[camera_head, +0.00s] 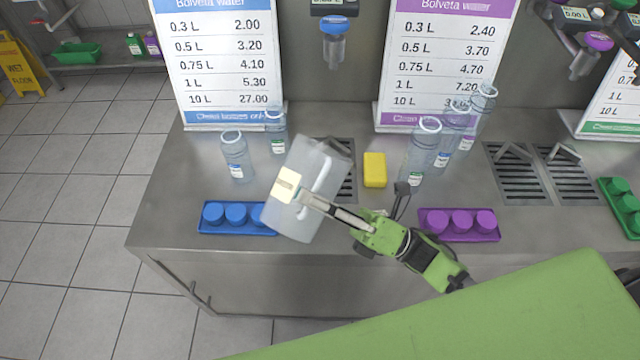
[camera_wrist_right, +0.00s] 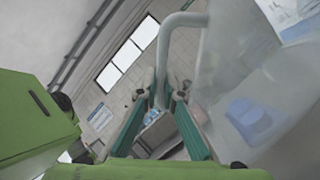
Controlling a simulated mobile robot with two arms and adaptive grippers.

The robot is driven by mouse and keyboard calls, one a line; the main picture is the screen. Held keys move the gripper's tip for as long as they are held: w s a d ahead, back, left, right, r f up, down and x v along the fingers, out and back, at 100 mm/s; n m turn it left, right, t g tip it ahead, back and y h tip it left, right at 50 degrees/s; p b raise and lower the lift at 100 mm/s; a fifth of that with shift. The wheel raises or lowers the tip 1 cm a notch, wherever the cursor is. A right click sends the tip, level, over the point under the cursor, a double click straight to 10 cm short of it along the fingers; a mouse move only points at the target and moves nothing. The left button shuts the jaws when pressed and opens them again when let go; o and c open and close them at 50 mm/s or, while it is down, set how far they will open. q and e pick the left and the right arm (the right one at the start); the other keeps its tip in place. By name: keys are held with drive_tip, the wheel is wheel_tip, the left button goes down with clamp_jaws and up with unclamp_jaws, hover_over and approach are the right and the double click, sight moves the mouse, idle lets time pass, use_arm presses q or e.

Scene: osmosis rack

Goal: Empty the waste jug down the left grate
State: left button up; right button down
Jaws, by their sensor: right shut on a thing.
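The waste jug (camera_head: 318,165) is a large translucent white container with a pale yellow label. It is held tilted above the counter and overlaps the left grate (camera_head: 349,188), hiding most of it. My right gripper (camera_head: 306,198) is shut on the jug's handle. In the right wrist view, the handle (camera_wrist_right: 183,20) runs down between the fingers (camera_wrist_right: 160,108), and the jug body (camera_wrist_right: 255,75) fills the right side. I cannot tell whether liquid is leaving the jug. My left gripper is not in view.
A blue cap tray (camera_head: 205,230) is partly behind the jug. Clear bottles (camera_head: 235,157) stand to its left, others (camera_head: 421,150) to its right. A yellow sponge-like block (camera_head: 375,170) sits beside the grate. A purple cap tray (camera_head: 460,236) lies near the front edge. A blue-ringed dispenser (camera_head: 335,35) hangs behind.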

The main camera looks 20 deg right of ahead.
sight(301, 218)
drive_tip(key=shift+s+a+r+n+g, duration=0.35)
drive_tip(key=shift+n+g, duration=0.25)
drive_tip(key=shift+n, duration=0.3)
drive_tip(key=shift+s+a+f+n+g+b, duration=0.3)
drive_tip(key=shift+s+a+f+n+g, duration=0.5)
drive_tip(key=shift+n, duration=0.4)
drive_tip(key=s+a+n+g, duration=0.1)
drive_tip(key=s+a+f+n+g, duration=0.1)
drive_tip(key=n, duration=0.1)
drive_tip(key=shift+s+a, duration=0.1)
drive_tip(key=shift+a, duration=0.05)
drive_tip(key=s+a+f+n+g+h+b, duration=0.1)
drive_tip(key=s+a+f+n+g+h, duration=0.1)
drive_tip(key=s+a+f+n, duration=0.3)
drive_tip(key=shift+s+a+f+n+h+b, duration=0.15)
drive_tip(key=shift+a+f+n+h+b, duration=0.15)
drive_tip(key=shift+f+n+h, duration=0.45)
drive_tip(key=shift+f, duration=0.1)
